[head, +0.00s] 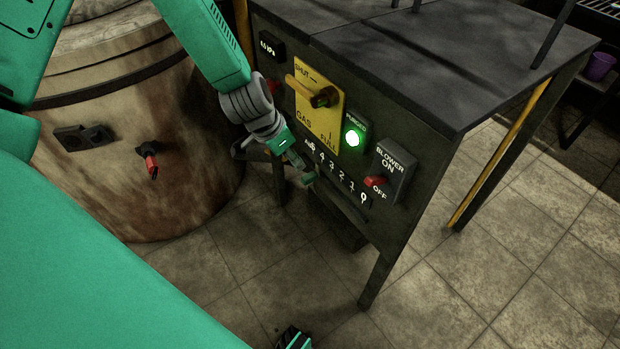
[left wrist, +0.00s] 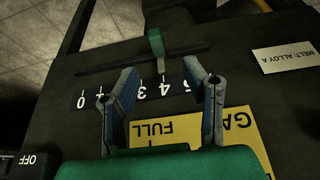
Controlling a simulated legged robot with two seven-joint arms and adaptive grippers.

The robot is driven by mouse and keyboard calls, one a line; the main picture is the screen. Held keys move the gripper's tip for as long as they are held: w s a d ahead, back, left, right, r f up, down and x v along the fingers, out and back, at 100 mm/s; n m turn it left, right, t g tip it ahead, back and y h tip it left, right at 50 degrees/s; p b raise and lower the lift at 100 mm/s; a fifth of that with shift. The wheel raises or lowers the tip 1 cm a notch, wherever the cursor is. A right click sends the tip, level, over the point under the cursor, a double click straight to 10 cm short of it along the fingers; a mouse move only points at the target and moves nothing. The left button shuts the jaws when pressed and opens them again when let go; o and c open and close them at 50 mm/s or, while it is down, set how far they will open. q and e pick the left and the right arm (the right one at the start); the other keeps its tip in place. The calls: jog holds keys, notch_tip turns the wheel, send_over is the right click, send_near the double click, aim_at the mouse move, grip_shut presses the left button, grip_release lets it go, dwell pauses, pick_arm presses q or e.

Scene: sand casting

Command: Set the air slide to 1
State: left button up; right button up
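The air scale (head: 337,172) runs along the lower front of the dark cabinet, with numbers falling to 0 at the right. The green slide knob (left wrist: 156,42) stands in that slot, around 3 to 4; the exact mark is unclear. My left gripper (head: 297,164) is at the scale. In the wrist view its fingers (left wrist: 160,72) are spread, with the knob beyond and between the tips, not gripped. A small part, apparently my right gripper (head: 293,339), shows at the bottom edge.
Above the scale are the yellow gas plate (head: 329,122) with its lever, a lit green purged lamp (head: 353,138) and the blower switch (head: 376,182), its red lever by OFF. A round furnace (head: 190,130) stands left. Tiled floor (head: 500,270) is open at right.

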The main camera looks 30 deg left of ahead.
aim_at(308, 177)
pick_arm(q)
jog(key=b+x, duration=0.1)
jog(key=x, duration=0.1)
jog(key=b+x, duration=0.1)
jog(key=x, duration=0.2)
jog(key=d+b+x, duration=0.1)
jog(key=x, duration=0.2)
jog(key=shift+f, duration=0.15)
jog(key=shift+w+f, duration=0.25)
jog(key=shift+f, duration=0.3)
jog(key=shift+a+f, duration=0.1)
jog(key=shift+a, duration=0.15)
jog(key=shift+d, duration=0.2)
jog(key=c, duration=0.9)
jog(key=shift+d, duration=0.1)
grip_shut()
